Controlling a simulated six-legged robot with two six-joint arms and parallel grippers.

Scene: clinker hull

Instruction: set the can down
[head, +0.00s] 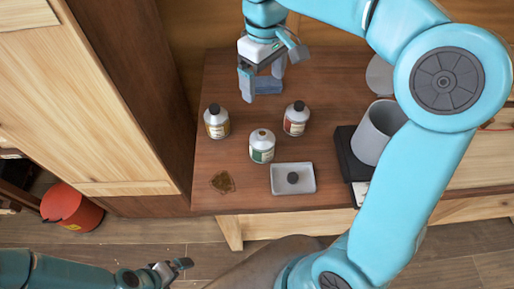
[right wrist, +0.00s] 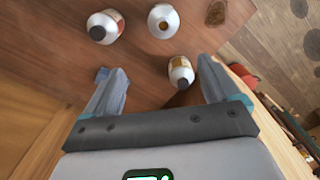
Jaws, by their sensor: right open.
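Three small white cans with dark or pale caps and labels stand upright on the brown worktop: an amber-labelled can (head: 217,122), a red-labelled can (head: 295,119) and a green-labelled can (head: 262,147). My right gripper (head: 263,82) is open above the back of the worktop, behind the cans. In the right wrist view, the amber-labelled can (right wrist: 181,72) shows beyond the open fingers, with nothing visibly held. The red-labelled (right wrist: 105,26) and green-labelled (right wrist: 163,20) cans are farther off. My left gripper (head: 172,270) is low at the bottom left, apart from the cans; its jaw opening is unclear.
A white tray (head: 279,185) with a dark round piece (head: 292,178) lies at the front, beside a brown stain (head: 223,182). A grey cylinder (head: 374,135) stands at right, partly behind my arm. A red bucket (head: 72,208) is on the floor.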

